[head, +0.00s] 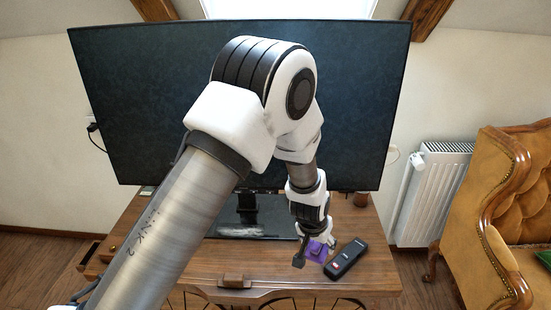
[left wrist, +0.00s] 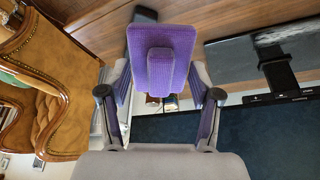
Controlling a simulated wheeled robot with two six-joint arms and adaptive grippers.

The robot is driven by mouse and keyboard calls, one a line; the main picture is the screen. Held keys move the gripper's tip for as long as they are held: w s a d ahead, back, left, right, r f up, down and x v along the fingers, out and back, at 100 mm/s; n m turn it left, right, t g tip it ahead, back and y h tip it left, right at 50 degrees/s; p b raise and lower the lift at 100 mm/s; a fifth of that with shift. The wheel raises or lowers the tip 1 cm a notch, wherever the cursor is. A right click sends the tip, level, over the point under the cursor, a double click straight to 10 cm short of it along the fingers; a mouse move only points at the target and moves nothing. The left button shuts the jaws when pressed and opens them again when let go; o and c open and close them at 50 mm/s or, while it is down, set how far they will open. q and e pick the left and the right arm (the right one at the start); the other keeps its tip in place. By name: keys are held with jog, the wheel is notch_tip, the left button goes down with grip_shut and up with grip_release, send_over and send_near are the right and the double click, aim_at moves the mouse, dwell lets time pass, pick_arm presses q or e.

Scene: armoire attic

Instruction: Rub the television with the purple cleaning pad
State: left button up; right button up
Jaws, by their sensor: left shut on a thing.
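The television (head: 360,110) is a large dark flat screen on a stand (head: 247,210) on a wooden cabinet. Its screen also shows at the lower right of the left wrist view (left wrist: 270,140). My left arm crosses in front of it. My left gripper (head: 312,246) is low over the cabinet's right part, below the screen. It is shut on the purple cleaning pad (head: 317,252). In the left wrist view the pad (left wrist: 171,55) sits between the fingers (left wrist: 160,100), its raised grip facing me. The pad appears apart from the screen. My right gripper is not in view.
A black remote (head: 346,259) lies on the cabinet top (head: 190,262), just right of the pad. A white radiator (head: 435,195) and a tan tufted armchair (head: 500,220) stand to the right. A small brown object (head: 361,199) is near the cabinet's back right.

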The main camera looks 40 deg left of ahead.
pick_arm(q)
jog(key=w+a+r+n+t+y+b, duration=0.3)
jog(key=w+a+r+t+y+b, duration=0.1)
jog(key=a, duration=0.7)
jog(key=w+a+r+n+t+y+b, duration=0.3)
jog(key=w+a+r+t+y, duration=0.3)
jog(key=r, duration=0.6)
jog(key=shift+w+a+r+t+b, duration=0.35)
jog(key=shift+w+a+t, duration=0.75)
jog(key=shift+w+a, duration=1.05)
jog(key=shift+w+a+f, duration=0.15)
jog(key=shift+w+a, duration=0.35)
jog(key=shift+a, duration=0.25)
